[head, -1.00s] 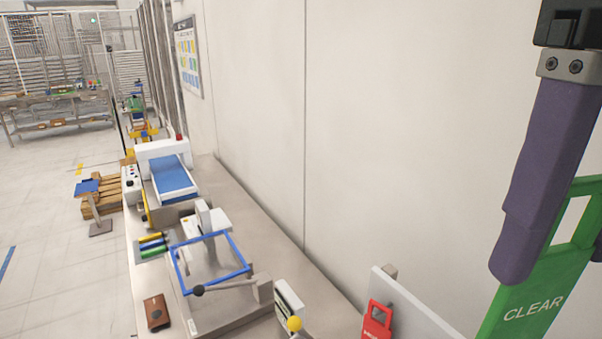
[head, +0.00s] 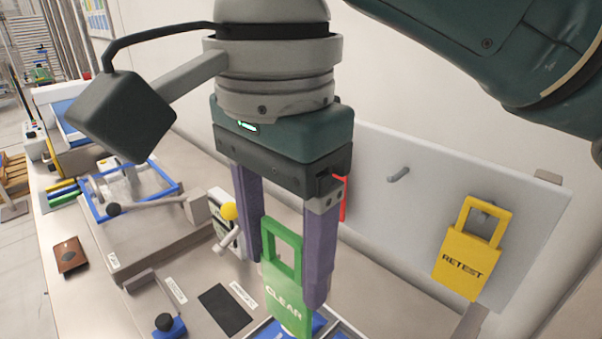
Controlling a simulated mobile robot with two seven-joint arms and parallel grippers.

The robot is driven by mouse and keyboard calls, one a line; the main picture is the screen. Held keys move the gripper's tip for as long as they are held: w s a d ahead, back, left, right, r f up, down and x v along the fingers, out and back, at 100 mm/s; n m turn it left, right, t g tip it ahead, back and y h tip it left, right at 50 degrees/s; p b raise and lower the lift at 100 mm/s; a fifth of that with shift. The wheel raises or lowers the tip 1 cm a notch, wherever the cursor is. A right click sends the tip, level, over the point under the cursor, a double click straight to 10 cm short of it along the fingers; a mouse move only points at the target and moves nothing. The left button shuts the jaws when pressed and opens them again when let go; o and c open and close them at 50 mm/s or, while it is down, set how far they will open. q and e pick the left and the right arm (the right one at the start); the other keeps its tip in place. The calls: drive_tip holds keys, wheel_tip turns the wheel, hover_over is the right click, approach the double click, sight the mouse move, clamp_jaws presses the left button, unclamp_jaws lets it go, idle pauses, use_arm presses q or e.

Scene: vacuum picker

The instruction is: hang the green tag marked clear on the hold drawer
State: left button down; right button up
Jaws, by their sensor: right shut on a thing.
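The green tag marked CLEAR (head: 284,297) is between the two purple fingers of my right gripper (head: 285,282), which is shut on it. The tag hangs nearly upright, its slotted handle up and its lettering facing me. Its lower end overlaps, in the picture, a grey-rimmed tray with blue inside (head: 329,326) at the bottom edge; I cannot tell how far above it is. I cannot make out which part is the hold drawer; no such lettering is readable. My left gripper is out of view.
A pale board (head: 375,215) behind the gripper has a bare peg (head: 398,174) and a yellow RETEST tag (head: 467,255) on another peg. A red tag (head: 343,199) is mostly hidden.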

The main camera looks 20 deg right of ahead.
sight(397, 175)
drive_tip(key=shift+a+f, duration=0.15)
drive_tip(key=shift+f, duration=0.3)
drive_tip(key=w+d+p, duration=0.1)
drive_tip(key=w+d, duration=0.1)
drive_tip(key=d, duration=0.3)
drive_tip(key=w+d+p, duration=0.2)
drive_tip(key=d, duration=0.4)
drive_tip(key=w+d+p, duration=0.1)
drive_tip(key=w+d, duration=0.1)
drive_tip(key=d, duration=0.3)
drive_tip(key=shift+w+d+r, duration=0.15)
drive_tip(key=shift+w+d, duration=0.1)
drive_tip(key=shift+w, duration=0.1)
drive_tip(key=shift+d+f+p, duration=0.1)
drive_tip(key=shift+f+p, duration=0.25)
drive_tip(key=shift+p, duration=0.9)
drive_tip(key=shift+f, duration=0.35)
drive_tip(key=shift+f, duration=0.1)
drive_tip(key=o, duration=1.3)
